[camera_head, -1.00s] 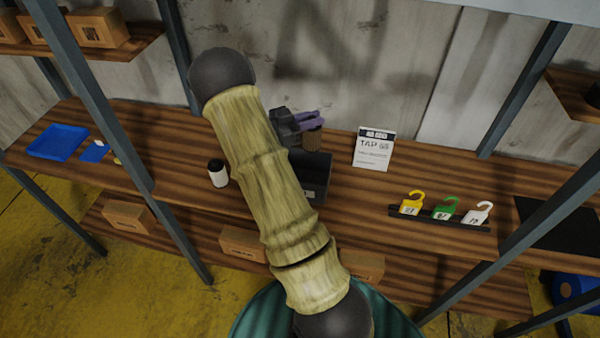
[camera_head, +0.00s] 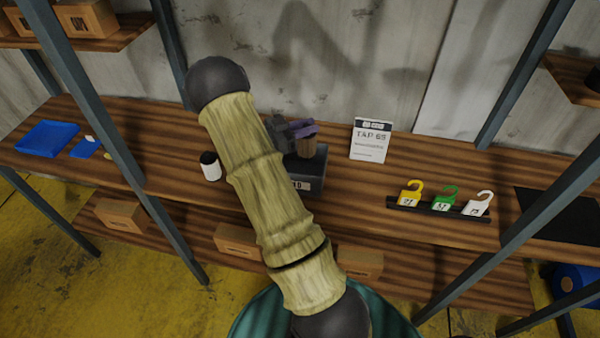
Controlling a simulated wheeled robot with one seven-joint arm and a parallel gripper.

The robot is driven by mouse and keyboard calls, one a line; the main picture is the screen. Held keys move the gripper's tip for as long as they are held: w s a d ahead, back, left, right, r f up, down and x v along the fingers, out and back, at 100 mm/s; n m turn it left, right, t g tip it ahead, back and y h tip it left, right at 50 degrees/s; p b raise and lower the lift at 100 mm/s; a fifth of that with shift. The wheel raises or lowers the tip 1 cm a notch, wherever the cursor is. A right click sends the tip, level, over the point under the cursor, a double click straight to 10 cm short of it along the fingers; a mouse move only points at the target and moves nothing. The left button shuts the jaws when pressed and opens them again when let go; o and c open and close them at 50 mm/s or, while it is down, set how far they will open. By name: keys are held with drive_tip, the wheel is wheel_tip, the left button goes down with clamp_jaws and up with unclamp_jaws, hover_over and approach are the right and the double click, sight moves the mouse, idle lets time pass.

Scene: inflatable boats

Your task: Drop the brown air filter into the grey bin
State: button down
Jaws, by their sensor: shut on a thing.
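The brown air filter (camera_head: 306,146) is a small brown piece under the purple fingers of my gripper (camera_head: 304,133). My gripper is shut on it and holds it at or just over the grey bin (camera_head: 309,172). The bin is a dark grey box with a pale label on its front, standing on the wooden shelf. My arm hides the bin's left part. I cannot tell whether the filter's lower end is inside the bin's opening.
A white bottle with a black cap (camera_head: 210,166) stands left of my arm. A white sign (camera_head: 370,141) stands to the right of the bin. A rack with yellow, green and white padlock-shaped tags (camera_head: 445,199) sits further right. Blue trays (camera_head: 47,139) lie at the left.

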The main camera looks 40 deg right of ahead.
drive_tip(key=c, duration=1.2)
unclamp_jaws()
drive_tip(key=shift+c, duration=0.2)
drive_tip(key=shift+a, duration=0.1)
drive_tip(key=b+v, duration=0.4)
drive_tip(key=v, duration=1.3)
drive_tip(key=shift+b, duration=0.4)
drive_tip(key=shift+w+a, duration=0.1)
drive_tip(key=shift+a, duration=0.05)
